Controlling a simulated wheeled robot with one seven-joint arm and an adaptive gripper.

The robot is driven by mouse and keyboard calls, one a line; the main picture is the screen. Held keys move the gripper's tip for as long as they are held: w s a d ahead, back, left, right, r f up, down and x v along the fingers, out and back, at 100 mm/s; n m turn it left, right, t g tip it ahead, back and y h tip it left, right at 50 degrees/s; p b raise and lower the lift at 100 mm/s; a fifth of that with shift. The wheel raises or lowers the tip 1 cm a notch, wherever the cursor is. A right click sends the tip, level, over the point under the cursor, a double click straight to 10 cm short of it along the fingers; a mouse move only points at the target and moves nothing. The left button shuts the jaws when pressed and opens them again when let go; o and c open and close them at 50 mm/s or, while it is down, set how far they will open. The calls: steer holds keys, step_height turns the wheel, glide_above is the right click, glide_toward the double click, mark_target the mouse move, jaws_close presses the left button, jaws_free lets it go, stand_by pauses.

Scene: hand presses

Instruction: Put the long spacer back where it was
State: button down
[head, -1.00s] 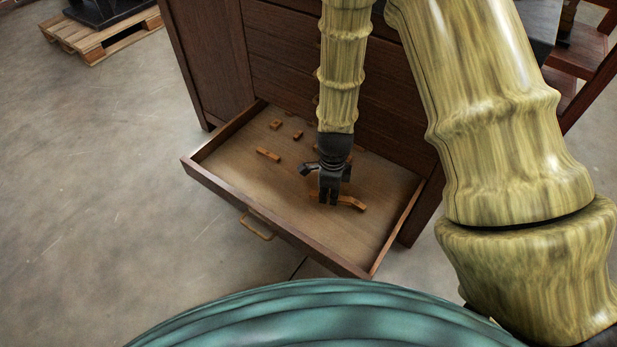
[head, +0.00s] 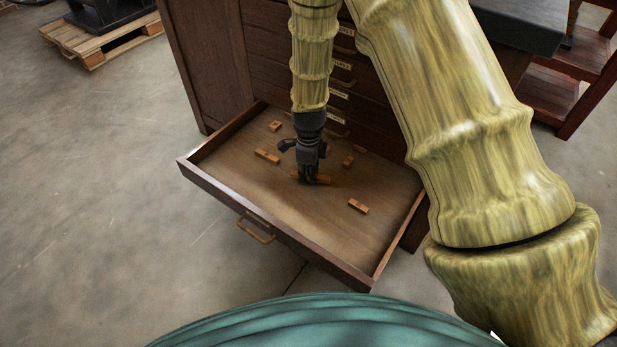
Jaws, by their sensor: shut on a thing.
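My gripper (head: 309,180) points down into the open drawer (head: 335,215), near its middle. It is shut on an orange-brown wooden spacer (head: 324,179), whose ends stick out on both sides of the fingers. It looks like the long spacer, and the fingers hide its middle. I cannot tell whether it touches the drawer floor. A shorter block (head: 358,206) lies to the right and nearer the front. Another bar (head: 267,157) lies to the left of my gripper.
Small blocks lie farther back, one at the left (head: 275,126) and one right of my gripper (head: 348,160). The drawer's front wall (head: 270,228) and sides enclose the space. Closed labelled drawers (head: 345,75) rise behind. The drawer's front floor is clear.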

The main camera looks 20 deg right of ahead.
steer(key=shift+f, duration=0.75)
steer(key=shift+r, duration=0.1)
steer(key=c, duration=1.4)
jaws_free()
step_height(320, 180, up, 12)
steer(key=p, duration=0.4)
